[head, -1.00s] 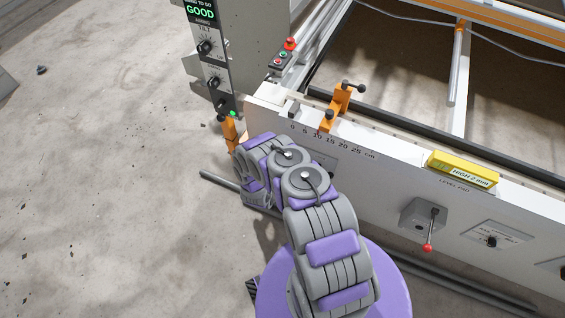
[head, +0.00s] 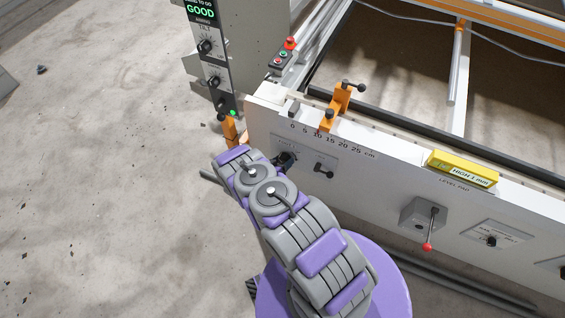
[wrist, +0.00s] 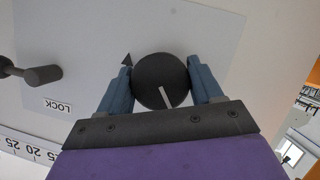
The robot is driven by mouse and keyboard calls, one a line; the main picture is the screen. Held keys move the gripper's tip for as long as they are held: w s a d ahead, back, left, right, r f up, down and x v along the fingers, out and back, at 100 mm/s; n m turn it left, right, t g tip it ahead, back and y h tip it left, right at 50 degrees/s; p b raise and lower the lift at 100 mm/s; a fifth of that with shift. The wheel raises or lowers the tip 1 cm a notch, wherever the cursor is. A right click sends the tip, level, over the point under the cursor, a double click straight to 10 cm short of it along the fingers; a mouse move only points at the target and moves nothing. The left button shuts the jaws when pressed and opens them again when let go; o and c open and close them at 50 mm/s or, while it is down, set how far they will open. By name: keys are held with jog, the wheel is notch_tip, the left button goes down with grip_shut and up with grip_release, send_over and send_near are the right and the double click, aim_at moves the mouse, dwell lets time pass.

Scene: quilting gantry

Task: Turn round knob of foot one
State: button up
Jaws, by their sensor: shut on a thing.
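The round black knob (wrist: 162,82) with a white pointer line sits on a pale panel plate in the wrist view. The two blue fingers of my gripper (wrist: 161,88) are shut on it, one on each side. The pointer line points toward the gripper body, slightly right of straight down, and a small black triangle mark lies at the knob's upper left. In the head view my gripper (head: 287,160) is at the left end of the white front beam (head: 375,170), and the knob is hidden there.
A black lock handle (wrist: 38,75) is beside the knob; it also shows in the head view (head: 322,171). The yellow level pad (head: 462,168) appears to read HIGH 1 mm. A red-tipped lever (head: 428,235) stands out further right. An orange clamp (head: 336,108) sits above.

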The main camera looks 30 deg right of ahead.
jog(key=shift+w+a+n+h, duration=0.1)
jog(key=shift+n+h, duration=0.3)
jog(key=shift+n, duration=0.2)
dwell(0.3)
jog(key=o, duration=1)
jog(key=shift+g, duration=0.3)
jog(key=p+v, duration=0.3)
jog(key=v, duration=1.4)
jog(key=shift+a+f+p, duration=0.1)
jog(key=shift+a+p, duration=0.1)
jog(key=shift+p, duration=0.2)
